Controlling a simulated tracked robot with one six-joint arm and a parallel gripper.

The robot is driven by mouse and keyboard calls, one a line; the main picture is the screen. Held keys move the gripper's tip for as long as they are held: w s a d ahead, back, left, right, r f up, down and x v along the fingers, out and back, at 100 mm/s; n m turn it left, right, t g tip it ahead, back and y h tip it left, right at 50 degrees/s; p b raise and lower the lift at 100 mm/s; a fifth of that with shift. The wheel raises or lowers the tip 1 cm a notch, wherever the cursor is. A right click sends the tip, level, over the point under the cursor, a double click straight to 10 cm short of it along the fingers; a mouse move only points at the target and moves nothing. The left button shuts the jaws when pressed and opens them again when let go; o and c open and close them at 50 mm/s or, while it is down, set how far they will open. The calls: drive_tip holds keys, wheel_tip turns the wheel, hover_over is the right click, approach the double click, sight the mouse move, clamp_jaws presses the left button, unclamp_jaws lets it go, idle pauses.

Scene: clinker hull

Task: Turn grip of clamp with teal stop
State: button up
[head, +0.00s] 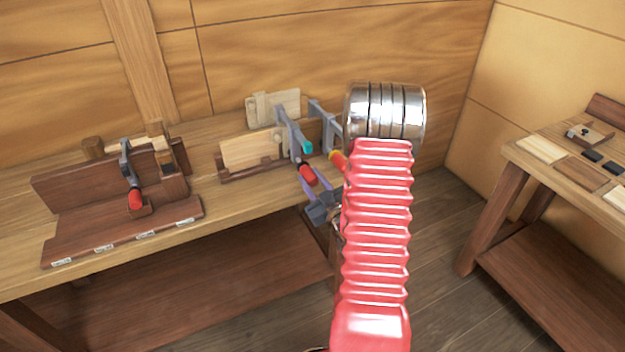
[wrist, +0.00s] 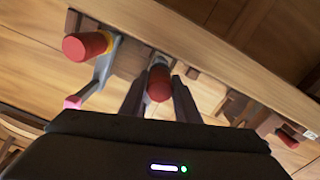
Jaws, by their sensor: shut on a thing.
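The clamp with the teal stop (head: 307,147) stands at the right end of the bench in the head view, its grey bar leaning over a pale board. Its red grip (head: 308,175) hangs at the front and also shows in the wrist view (wrist: 159,85). My gripper (head: 311,185) is at this grip from below and in front, with its fingers shut on it from both sides in the wrist view (wrist: 159,95). The teal stop is hidden in the wrist view. A second clamp beside it has a red grip with a yellow collar (head: 338,160), also in the wrist view (wrist: 88,46).
My red arm covers much of the head view's middle. A brown rack (head: 120,222) with labels and another red-gripped clamp (head: 134,198) stands to the left. The neighbouring yellow-collared grip is close to my fingers. A separate table (head: 515,157) is at right, with open floor between.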

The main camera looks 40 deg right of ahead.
drive_tip(key=shift+w+a+n, duration=0.1)
drive_tip(key=shift+a+n, duration=0.25)
drive_tip(key=shift+n, duration=0.55)
drive_tip(key=o, duration=0.7)
drive_tip(key=shift+c, duration=0.2)
drive_tip(key=o, duration=0.4)
drive_tip(key=shift+d, duration=0.15)
